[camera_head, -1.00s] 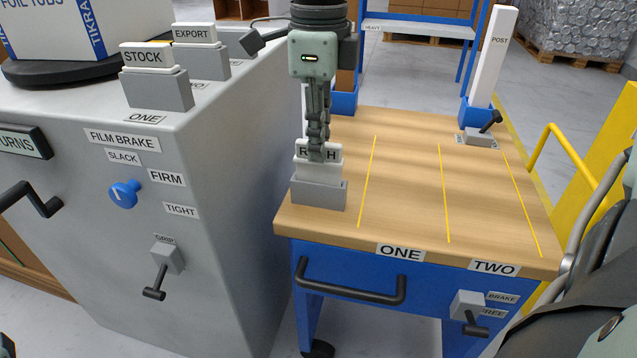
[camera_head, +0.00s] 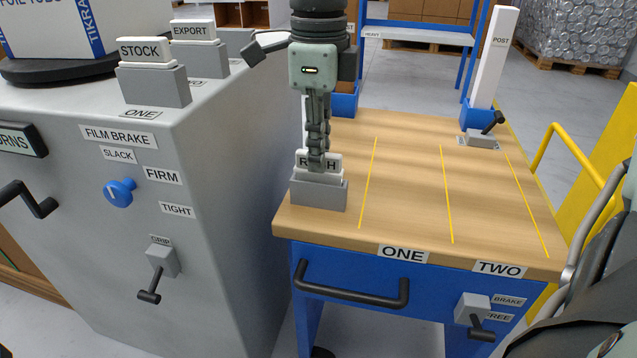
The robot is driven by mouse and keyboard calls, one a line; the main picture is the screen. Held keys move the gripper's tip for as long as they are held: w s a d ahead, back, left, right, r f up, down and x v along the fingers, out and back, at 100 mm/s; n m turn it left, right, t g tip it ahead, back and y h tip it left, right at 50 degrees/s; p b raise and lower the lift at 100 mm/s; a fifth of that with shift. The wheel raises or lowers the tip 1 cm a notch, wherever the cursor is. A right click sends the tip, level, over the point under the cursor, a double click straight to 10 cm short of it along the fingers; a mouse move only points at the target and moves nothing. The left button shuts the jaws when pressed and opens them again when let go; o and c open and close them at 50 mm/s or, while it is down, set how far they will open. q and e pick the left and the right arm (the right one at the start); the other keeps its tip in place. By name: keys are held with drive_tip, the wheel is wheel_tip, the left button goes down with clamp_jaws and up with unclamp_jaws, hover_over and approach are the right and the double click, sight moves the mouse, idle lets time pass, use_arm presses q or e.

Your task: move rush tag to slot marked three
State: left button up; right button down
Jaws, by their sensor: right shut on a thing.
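The rush tag (camera_head: 303,160) is a white stepped block with black letters, partly covered by my fingers. It stands upright at the grey holder (camera_head: 318,196) on the cart's left front corner, its lower part at the holder's top; how deep it sits I cannot tell. My right gripper (camera_head: 317,168) points down from above and is shut on the tag. On the grey machine, the stock tag (camera_head: 146,50) stands in the holder marked one and the export tag (camera_head: 193,30) in the holder behind it. A further grey holder (camera_head: 236,42) shows partly behind that; no three label is readable. My left gripper is not in view.
The wooden cart top (camera_head: 410,190) has yellow lines and is mostly clear. A white post (camera_head: 495,60) stands at its back right. A yellow rail (camera_head: 545,140) is at right.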

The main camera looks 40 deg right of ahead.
drive_tip(key=shift+f+b, duration=0.65)
drive_tip(key=shift+f, duration=0.1)
drive_tip(key=c, duration=1.5)
unclamp_jaws()
drive_tip(key=shift+r, duration=0.15)
drive_tip(key=shift+r+p, duration=3.05)
drive_tip(key=shift+r, duration=1.4)
drive_tip(key=shift+f, duration=0.1)
